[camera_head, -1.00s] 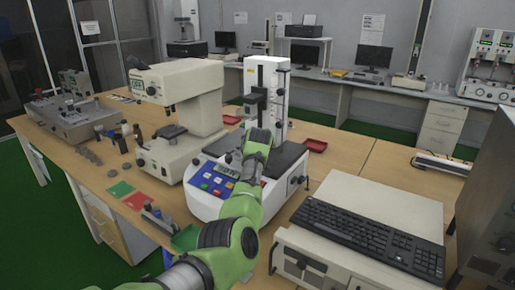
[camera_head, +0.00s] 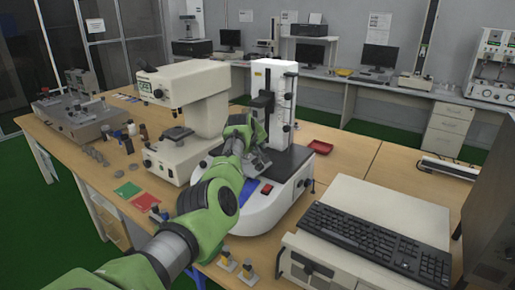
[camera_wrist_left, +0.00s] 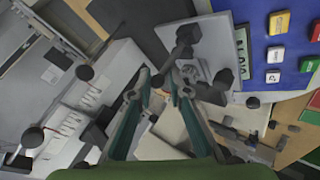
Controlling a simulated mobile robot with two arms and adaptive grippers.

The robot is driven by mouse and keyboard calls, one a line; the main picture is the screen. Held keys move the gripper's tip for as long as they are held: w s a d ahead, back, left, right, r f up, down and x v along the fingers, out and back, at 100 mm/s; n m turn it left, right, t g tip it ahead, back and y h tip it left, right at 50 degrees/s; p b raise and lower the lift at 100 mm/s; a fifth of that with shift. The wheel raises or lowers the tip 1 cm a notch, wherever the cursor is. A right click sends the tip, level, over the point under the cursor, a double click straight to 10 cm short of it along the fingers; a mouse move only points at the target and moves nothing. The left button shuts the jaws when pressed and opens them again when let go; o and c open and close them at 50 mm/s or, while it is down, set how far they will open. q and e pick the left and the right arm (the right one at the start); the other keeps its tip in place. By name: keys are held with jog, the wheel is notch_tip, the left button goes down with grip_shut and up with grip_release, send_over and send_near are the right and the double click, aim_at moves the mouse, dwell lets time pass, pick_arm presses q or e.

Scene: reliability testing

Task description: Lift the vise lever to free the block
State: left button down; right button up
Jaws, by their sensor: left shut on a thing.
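The vise (camera_wrist_left: 213,52) shows in the wrist view as a light grey plate with dark metal parts, at the top centre. Its dark lever parts (camera_wrist_left: 184,50) lie just beyond my fingertips. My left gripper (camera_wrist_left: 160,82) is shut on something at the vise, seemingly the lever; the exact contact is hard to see. In the head view my left arm reaches over the white test machine (camera_head: 262,200), and its wrist hides most of the gripper. A grey part of the vise seems to show (camera_head: 256,161) beside it. I cannot clearly make out the block. My right gripper is out of view.
A microscope-like instrument (camera_head: 187,90) stands left of the machine. A black keyboard (camera_head: 372,240) on a pale case (camera_head: 400,217) is at the right. A red tray (camera_head: 320,146) lies behind. Green and red mats (camera_head: 128,190) lie at the front left.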

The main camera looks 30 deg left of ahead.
pick_arm(q)
jog(key=shift+s+d+f, duration=0.1)
jog(key=shift+d+f, duration=0.3)
jog(key=shift+f, duration=0.1)
jog(key=c, duration=1.8)
grip_release()
jog(key=shift+c, duration=0.2)
jog(key=shift+w+a+r, duration=0.1)
jog(key=shift+w, duration=0.15)
jog(key=shift+s+a+r, duration=0.1)
jog(key=shift+r, duration=0.05)
jog(key=shift+r, duration=0.1)
jog(key=v, duration=1.1)
jog(key=shift+s+r, duration=0.2)
jog(key=shift+f, duration=0.1)
